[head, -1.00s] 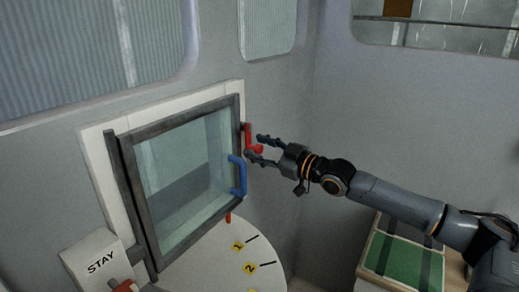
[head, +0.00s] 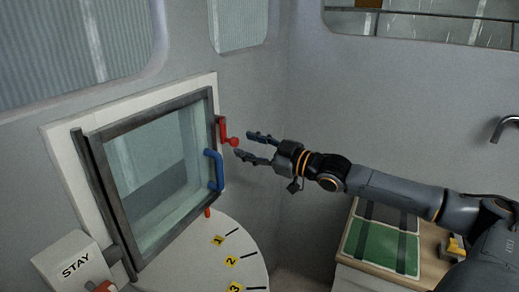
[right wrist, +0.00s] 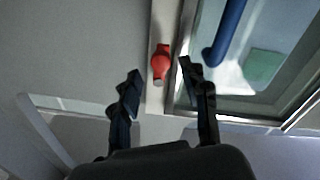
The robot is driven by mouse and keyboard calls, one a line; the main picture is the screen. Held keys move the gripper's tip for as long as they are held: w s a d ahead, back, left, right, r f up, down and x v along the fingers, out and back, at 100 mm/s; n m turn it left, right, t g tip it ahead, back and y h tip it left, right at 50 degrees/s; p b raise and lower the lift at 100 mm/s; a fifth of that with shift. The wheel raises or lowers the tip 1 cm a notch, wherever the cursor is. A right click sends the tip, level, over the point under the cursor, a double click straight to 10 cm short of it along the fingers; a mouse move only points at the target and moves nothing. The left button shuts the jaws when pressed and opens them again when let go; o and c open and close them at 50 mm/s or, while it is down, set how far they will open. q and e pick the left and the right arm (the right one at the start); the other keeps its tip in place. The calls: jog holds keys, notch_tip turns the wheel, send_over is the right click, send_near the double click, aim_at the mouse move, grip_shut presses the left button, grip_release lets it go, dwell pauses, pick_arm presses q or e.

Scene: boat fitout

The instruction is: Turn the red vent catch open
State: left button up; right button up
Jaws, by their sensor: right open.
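The red vent catch (head: 223,131) sits on the right edge of the dark-framed vent window (head: 217,103), with its round red knob (head: 233,142) at its lower end. My right gripper (head: 243,144) is open and empty, its fingertips just right of the knob with a small gap in the picture. In the right wrist view the red catch (right wrist: 161,62) shows ahead, between and beyond the two fingertips (right wrist: 160,70). Whether a finger touches it I cannot tell. My left gripper is not in view.
A blue handle (head: 216,170) stands out from the window frame below the catch. A small red piece (head: 207,211) shows under the frame. A round white plate with yellow number tags (head: 232,260) and a STAY box (head: 75,262) lie below. Wall space right of the catch is clear.

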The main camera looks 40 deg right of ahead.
jog(key=v, duration=0.2)
jog(key=shift+s+d, duration=0.1)
jog(key=shift+s, duration=0.25)
dwell(0.7)
